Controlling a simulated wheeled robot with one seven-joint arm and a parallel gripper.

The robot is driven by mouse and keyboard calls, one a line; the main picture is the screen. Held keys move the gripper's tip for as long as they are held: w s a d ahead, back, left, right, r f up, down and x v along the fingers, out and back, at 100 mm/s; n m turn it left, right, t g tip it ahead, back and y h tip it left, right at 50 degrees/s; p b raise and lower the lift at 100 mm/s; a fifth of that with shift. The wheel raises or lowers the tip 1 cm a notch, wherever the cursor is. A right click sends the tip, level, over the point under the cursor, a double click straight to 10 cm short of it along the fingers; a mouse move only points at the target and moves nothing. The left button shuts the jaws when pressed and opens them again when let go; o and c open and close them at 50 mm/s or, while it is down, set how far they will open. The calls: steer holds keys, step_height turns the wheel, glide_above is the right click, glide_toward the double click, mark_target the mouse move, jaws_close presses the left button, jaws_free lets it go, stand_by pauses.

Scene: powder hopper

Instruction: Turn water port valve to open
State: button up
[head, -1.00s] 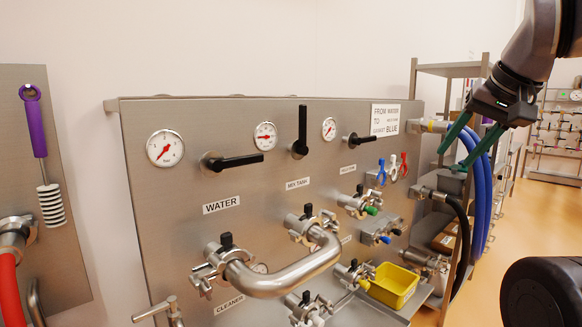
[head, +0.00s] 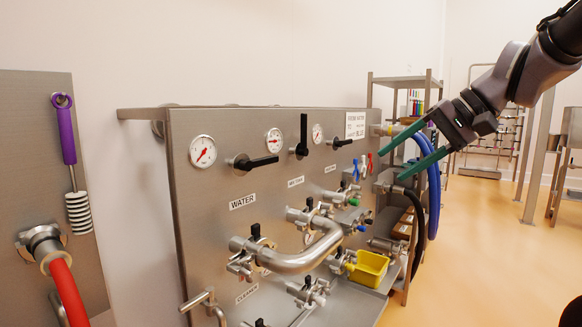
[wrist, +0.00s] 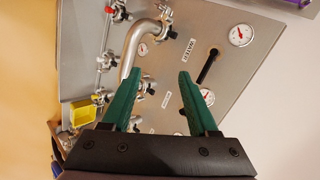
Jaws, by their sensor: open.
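The water valve handle (head: 255,162) is a black lever on the steel panel, above the WATER label (head: 243,201). It lies nearly horizontal, its free end pointing right. In the wrist view the water valve handle (wrist: 208,67) shows as a dark bar ahead of and to the right of my fingers, beside the WATER label (wrist: 191,45). My gripper (head: 391,167) has green fingers, spread open and empty, to the right of the handle and apart from it. In the wrist view my gripper (wrist: 158,73) points at the panel.
Other black handles are the upright one (head: 303,134) at MIX TANK and a slanted one (head: 340,142). A bent steel pipe (head: 300,258) and several clamped ports stick out below. A yellow bin (head: 368,268) and hoses (head: 434,185) are at the right. Open floor lies right.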

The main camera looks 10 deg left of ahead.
steer(key=w+a+g+y, duration=0.1)
steer(key=w+a+y, duration=0.2)
steer(key=a, duration=0.4)
steer(key=w+a+y, duration=0.2)
steer(key=a+y, duration=0.1)
steer(key=a, duration=0.5)
steer(key=m+t+y, duration=0.1)
steer(key=m+t, duration=0.2)
steer(key=t, duration=0.2)
glide_toward(270, 161)
steer(key=a, duration=0.2)
steer(key=shift+w+x, duration=0.2)
steer(key=shift+x, duration=2.05)
steer(key=shift+w+x, duration=0.25)
steer(key=shift+x, duration=2)
steer(key=shift+d, duration=0.2)
jaws_close()
